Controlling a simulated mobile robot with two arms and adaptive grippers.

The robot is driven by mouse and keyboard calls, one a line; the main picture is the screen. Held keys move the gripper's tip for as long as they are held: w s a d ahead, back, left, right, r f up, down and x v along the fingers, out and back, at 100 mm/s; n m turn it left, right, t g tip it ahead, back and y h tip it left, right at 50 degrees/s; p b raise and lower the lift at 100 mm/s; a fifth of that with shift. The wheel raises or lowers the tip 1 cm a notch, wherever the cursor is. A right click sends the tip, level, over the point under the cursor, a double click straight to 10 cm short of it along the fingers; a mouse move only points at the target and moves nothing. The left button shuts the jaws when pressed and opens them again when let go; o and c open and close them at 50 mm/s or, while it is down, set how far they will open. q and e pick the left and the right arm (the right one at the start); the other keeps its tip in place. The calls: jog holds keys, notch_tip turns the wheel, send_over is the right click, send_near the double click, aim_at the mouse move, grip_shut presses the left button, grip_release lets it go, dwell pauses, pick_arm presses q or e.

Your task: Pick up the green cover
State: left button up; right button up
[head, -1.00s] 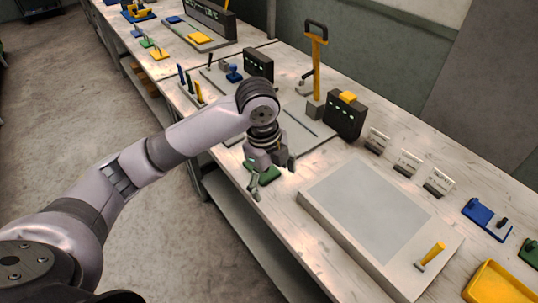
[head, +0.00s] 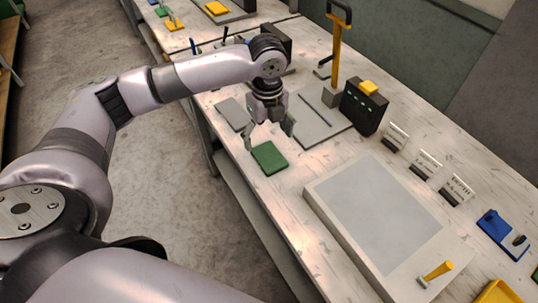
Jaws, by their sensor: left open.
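The green cover (head: 269,158) is a flat dark-green square lying on the pale workbench near its front edge. My left gripper (head: 269,137) points down, with its fingers spread open and nothing between them. In the picture it is just above and behind the cover, and one finger tip comes close to the cover's far left corner. I cannot tell whether they touch. The cover is almost fully visible. My right gripper is not in view.
A grey plate (head: 314,124) lies behind the gripper, beside a black box with a yellow top (head: 363,107). A yellow-handled lever press (head: 336,50) stands behind. A large grey panel (head: 385,225) with a yellow handle fills the right. A small grey plate (head: 233,114) lies left.

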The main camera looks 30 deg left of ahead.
aim_at(269, 156)
pick_arm(q)
jog(key=shift+f, duration=0.7)
jog(key=f+p, duration=0.1)
jog(key=f, duration=0.3)
jog(key=shift+d+f, duration=0.1)
jog(key=shift+d, duration=0.1)
jog(key=shift+f, duration=0.55)
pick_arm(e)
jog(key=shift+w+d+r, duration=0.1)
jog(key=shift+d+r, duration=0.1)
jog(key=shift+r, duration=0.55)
pick_arm(q)
jog(key=shift+c, duration=0.4)
jog(key=c, duration=1.2)
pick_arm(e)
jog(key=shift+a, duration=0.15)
pick_arm(q)
jog(key=shift+o, duration=0.2)
